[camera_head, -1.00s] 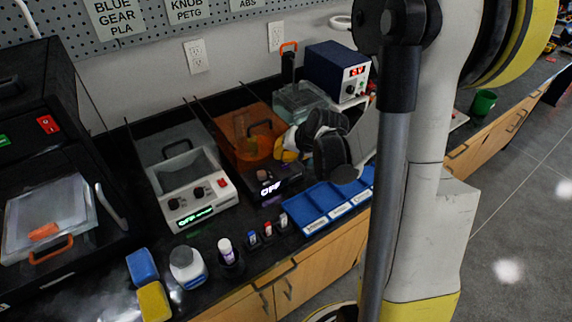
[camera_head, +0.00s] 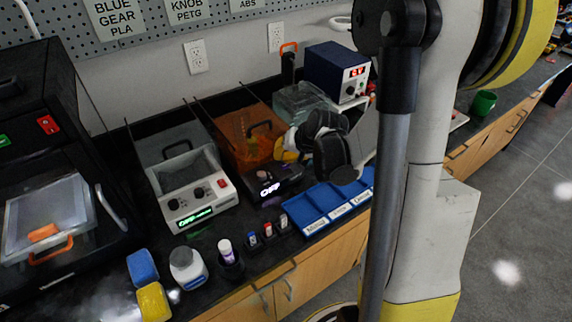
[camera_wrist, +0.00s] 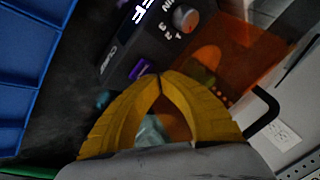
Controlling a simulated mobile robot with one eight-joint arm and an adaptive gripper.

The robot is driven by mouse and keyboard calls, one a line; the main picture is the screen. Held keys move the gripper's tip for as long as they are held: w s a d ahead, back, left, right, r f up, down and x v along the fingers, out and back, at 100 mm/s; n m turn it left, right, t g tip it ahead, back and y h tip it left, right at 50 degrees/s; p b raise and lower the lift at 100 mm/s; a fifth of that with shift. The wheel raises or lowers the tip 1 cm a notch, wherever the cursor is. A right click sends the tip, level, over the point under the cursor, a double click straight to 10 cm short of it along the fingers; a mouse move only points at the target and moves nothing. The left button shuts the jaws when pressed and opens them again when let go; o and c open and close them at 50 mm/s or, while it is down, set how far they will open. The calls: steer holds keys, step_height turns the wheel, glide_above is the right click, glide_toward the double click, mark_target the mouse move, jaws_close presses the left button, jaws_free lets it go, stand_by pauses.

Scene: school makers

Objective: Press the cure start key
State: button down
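The cure unit has an orange translucent cover (camera_head: 246,136) and a dark front panel with a lit OFF display (camera_head: 268,189). In the wrist view its panel shows the display (camera_wrist: 138,14), a knob (camera_wrist: 185,18) and a purple key (camera_wrist: 139,69) beside the CURE label. My gripper (camera_wrist: 160,77) has its yellow fingers together at the tips, with nothing between them. The tips are close beside the purple key in that view; I cannot tell whether they touch the panel. In the head view my gripper (camera_head: 286,154) is above the cure unit, and the key is not clear.
A grey wash unit (camera_head: 187,178) with a lit display stands left of the cure unit. Blue trays (camera_head: 318,208) lie to its right. Small bottles (camera_head: 268,230) stand in front. A blue power supply (camera_head: 333,70) stands behind.

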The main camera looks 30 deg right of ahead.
mark_target(283, 164)
steer(key=shift+f+b, duration=0.4)
steer(key=shift+f, duration=0.05)
steer(key=shift+f, duration=0.2)
steer(key=shift+r, duration=0.15)
steer(key=shift+r+p, duration=0.3)
steer(key=shift+r, duration=0.2)
steer(key=shift+r, duration=0.1)
step_height(283, 164, up, 6)
steer(key=p, duration=0.4)
steer(key=shift+p, duration=0.3)
stand_by(0.7)
